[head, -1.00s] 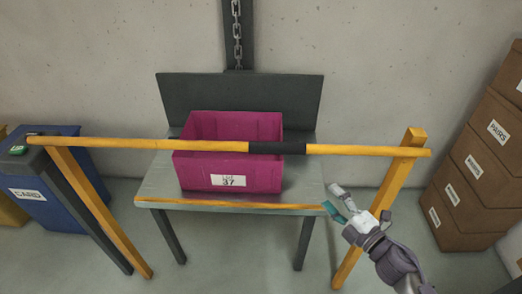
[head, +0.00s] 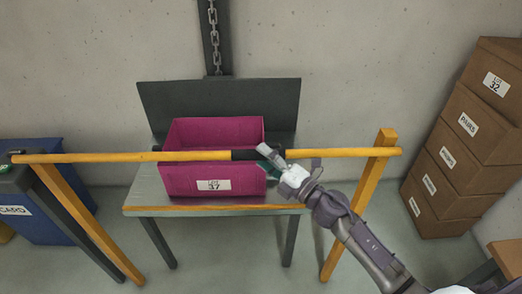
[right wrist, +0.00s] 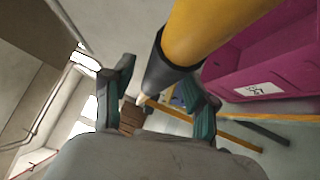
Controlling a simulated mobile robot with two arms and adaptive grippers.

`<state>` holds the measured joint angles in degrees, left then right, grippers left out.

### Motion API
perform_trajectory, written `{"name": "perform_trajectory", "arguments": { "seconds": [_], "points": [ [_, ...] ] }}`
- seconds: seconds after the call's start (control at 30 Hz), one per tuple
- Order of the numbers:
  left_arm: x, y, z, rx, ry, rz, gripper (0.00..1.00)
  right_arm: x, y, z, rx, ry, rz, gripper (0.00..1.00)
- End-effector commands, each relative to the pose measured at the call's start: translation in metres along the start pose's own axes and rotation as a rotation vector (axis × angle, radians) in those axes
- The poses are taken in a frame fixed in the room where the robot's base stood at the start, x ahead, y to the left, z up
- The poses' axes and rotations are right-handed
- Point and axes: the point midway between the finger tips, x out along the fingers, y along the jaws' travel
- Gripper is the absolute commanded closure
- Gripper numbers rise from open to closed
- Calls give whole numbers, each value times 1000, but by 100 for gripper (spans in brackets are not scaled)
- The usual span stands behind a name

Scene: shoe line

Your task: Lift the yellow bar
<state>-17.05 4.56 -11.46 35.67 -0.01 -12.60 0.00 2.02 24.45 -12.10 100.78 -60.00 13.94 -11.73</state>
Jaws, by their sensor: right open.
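The yellow bar (head: 110,157) lies level across the front of the scene, from a dark post at the left to a yellow post at the right. It has a black sleeve (head: 245,155) near its middle. My right gripper (head: 268,162) is at the right end of the sleeve. In the right wrist view the two fingers (right wrist: 160,95) are spread, and the bar (right wrist: 205,35) with its black sleeve (right wrist: 163,72) runs between or just beyond them; I cannot tell whether they touch it. The gripper is open. My left gripper is not in view.
Behind the bar a magenta bin (head: 210,185) stands on a grey table (head: 145,195). A chain (head: 213,35) hangs above it. Stacked cardboard boxes (head: 450,155) stand at the right, and a blue bin (head: 60,220) at the left. The yellow post (head: 365,200) is close to my right arm.

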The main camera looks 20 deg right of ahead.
Motion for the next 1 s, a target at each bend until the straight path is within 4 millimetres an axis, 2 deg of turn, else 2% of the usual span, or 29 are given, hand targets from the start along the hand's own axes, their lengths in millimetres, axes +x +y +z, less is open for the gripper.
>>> {"name": "perform_trajectory", "arguments": {
  "seconds": [0.17, 0.47, 0.8, 1.0],
  "points": [
    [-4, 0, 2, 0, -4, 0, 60, 14, 1, 0, 0, 0, 0, 42],
    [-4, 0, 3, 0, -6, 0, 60, 15, 0, 0, 0, 1, 0, 42],
    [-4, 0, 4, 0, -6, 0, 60, 15, 0, 0, 1, 1, 0, 99],
    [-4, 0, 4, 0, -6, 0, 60, 15, 0, 0, 1, 1, -1, 100]
  ]
}}
